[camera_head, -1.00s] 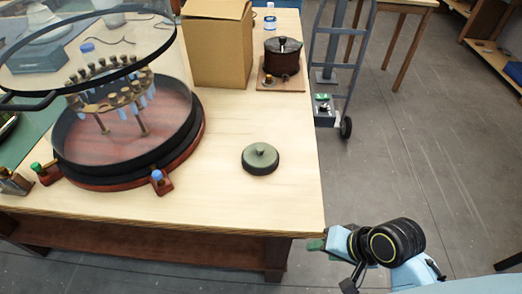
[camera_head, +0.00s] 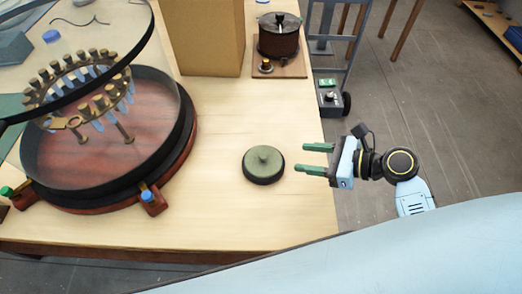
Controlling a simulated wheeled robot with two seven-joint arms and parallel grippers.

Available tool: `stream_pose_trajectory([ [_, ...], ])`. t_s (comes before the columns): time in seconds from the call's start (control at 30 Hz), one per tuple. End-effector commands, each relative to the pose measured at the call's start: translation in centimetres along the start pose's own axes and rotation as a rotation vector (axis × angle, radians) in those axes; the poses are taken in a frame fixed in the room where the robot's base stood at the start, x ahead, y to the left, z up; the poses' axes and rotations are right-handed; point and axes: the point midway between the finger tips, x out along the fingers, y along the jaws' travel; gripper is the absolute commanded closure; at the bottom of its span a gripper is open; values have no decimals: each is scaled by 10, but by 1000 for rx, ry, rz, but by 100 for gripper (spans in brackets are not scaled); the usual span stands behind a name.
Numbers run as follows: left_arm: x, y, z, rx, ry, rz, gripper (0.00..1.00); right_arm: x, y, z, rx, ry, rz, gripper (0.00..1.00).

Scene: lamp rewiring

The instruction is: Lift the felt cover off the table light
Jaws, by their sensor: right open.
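The felt cover (camera_head: 264,158) is a round, grey-green disc with a small knob on top. It sits on a low, dark, round body on the table, which I take to be the table light (camera_head: 264,179). My right gripper (camera_head: 300,157) is at the table's right edge, just right of the cover. Its two green fingers point left towards the cover, spread apart with nothing between them. They are clear of the cover. My left gripper is not in view.
A large round glass-lidded vessel with a red-brown base (camera_head: 180,165) fills the left of the table (camera_head: 225,215). A cardboard box (camera_head: 200,40) and a dark pot (camera_head: 279,40) on a wooden board stand behind. Bare tabletop surrounds the cover. A blue-grey trolley (camera_head: 327,60) stands beyond the right edge.

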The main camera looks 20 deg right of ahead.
Motion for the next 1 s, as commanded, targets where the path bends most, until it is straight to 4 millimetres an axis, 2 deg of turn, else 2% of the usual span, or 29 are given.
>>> stream_pose_trajectory([
  [0.03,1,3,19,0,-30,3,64,12,0,1,0,-5,0,53],
  [0.1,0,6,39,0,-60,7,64,26,0,0,-1,-4,-1,53],
  [0.23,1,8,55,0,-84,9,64,46,0,0,-2,-2,0,53],
  [0.37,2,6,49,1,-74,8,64,56,0,0,-2,-1,0,53],
  [0.6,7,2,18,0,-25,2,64,74,5,0,-2,-2,1,53],
  [0.8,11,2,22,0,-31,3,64,104,8,-2,-3,-1,0,53],
  [1.0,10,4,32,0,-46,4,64,109,8,-2,-5,2,-1,53],
])
